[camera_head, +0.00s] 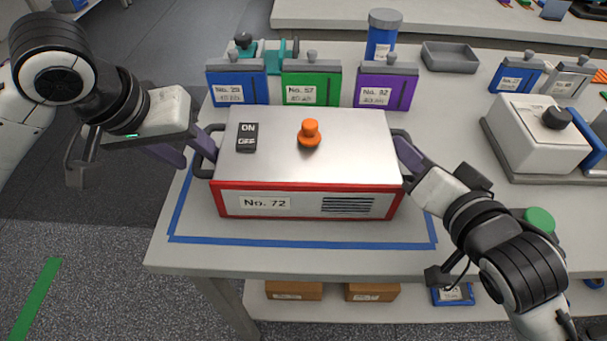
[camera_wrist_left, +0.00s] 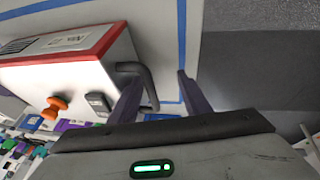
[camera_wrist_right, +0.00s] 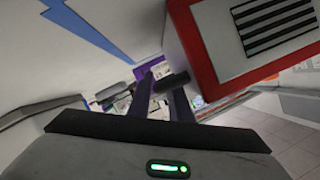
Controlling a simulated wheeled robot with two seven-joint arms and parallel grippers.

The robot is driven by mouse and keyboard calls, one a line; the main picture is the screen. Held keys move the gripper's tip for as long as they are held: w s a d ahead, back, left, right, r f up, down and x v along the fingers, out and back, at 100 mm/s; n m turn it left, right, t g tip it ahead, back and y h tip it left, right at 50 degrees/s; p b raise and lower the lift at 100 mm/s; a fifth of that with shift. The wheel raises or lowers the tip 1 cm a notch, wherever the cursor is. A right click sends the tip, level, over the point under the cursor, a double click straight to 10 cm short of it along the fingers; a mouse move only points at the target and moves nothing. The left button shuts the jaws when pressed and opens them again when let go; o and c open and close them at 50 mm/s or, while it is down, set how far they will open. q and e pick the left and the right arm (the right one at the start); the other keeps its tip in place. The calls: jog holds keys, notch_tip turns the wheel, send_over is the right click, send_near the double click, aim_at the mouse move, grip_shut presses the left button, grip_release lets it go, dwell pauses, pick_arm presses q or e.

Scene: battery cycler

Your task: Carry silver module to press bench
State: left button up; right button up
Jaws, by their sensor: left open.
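The silver module (camera_head: 307,150) is a box with a silver top, a red-edged front labelled No. 72, an ON/OFF switch and an orange knob. It rests on the table inside a blue tape outline, with a dark handle on each side. My left gripper (camera_head: 190,145) is open at the left handle. In the left wrist view that handle (camera_wrist_left: 146,82) shows near the left gripper's fingers (camera_wrist_left: 158,92). My right gripper (camera_head: 409,152) is at the right handle. In the right wrist view its fingers (camera_wrist_right: 161,98) are closer together, beside the handle (camera_wrist_right: 172,82); their grip is unclear.
Blue (camera_head: 238,84), green (camera_head: 311,84) and purple (camera_head: 385,87) modules stand close behind the silver module. A blue cylinder (camera_head: 381,38) and a grey tray (camera_head: 450,57) are further back. A white device with a black knob (camera_head: 535,135) stands at right. Boxes (camera_head: 293,291) lie on a lower shelf.

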jog(key=shift+s+a, duration=0.15)
jog(key=shift+a, duration=0.4)
pick_arm(q)
jog(key=d+v, duration=0.1)
jog(key=v, duration=0.6)
jog(key=shift+a, duration=0.3)
pick_arm(e)
jog(key=shift+d, duration=0.1)
pick_arm(q)
jog(key=shift+w+r, duration=0.1)
pick_arm(e)
jog(key=shift+o, duration=0.3)
